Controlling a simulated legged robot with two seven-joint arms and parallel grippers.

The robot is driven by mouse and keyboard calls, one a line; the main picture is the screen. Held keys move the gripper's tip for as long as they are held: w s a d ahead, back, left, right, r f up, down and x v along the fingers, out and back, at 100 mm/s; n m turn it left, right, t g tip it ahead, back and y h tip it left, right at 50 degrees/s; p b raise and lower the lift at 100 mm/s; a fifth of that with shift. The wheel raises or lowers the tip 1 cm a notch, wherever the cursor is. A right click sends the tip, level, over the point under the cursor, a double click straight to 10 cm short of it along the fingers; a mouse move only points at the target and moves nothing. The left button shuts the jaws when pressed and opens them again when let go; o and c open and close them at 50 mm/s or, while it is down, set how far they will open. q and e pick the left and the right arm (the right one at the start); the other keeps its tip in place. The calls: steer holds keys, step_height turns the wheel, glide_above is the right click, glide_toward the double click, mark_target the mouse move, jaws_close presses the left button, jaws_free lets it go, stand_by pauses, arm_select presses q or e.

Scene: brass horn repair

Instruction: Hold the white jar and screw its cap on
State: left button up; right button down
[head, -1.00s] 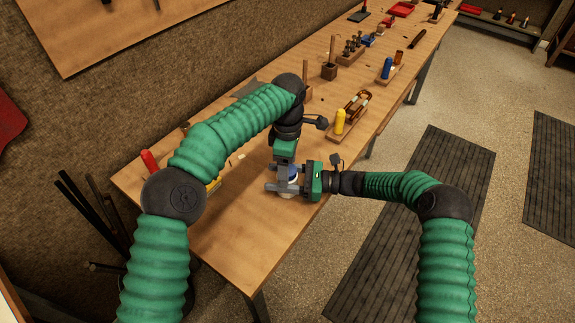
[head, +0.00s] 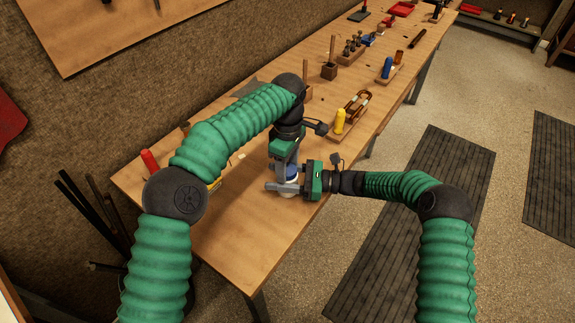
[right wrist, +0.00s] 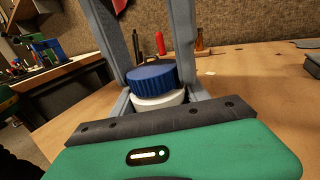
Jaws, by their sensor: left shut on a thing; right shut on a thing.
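The white jar (head: 288,192) stands upright near the front edge of the wooden bench, mostly hidden by my grippers in the head view. It shows in the right wrist view (right wrist: 158,101) with the ribbed blue cap (right wrist: 150,77) on its top. The cap also shows in the head view (head: 291,172). My right gripper (head: 286,188) comes from the right and is shut on the jar's body. My left gripper (head: 289,168) reaches down from above and is shut on the cap. How tightly the cap sits cannot be told.
On the wooden bench (head: 240,245), a red bottle (head: 149,160) stands at the left end. The bench front around the jar is clear.

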arm_select(q)
steer(key=m, duration=0.5)
steer(key=shift+w+m, duration=0.15)
steer(key=shift+m, duration=0.25)
arm_select(e)
steer(key=shift+s+a, duration=0.1)
steer(key=shift+s, duration=0.05)
arm_select(q)
steer(key=m, duration=2.1)
steer(key=shift+w+m, duration=0.1)
steer(key=shift+m, duration=0.3)
arm_select(e)
steer(key=shift+s, duration=0.1)
arm_select(q)
steer(key=m, duration=0.6)
arm_select(e)
steer(key=shift+a, duration=0.1)
arm_select(q)
steer(key=o, duration=1.6)
steer(key=shift+c, duration=0.2)
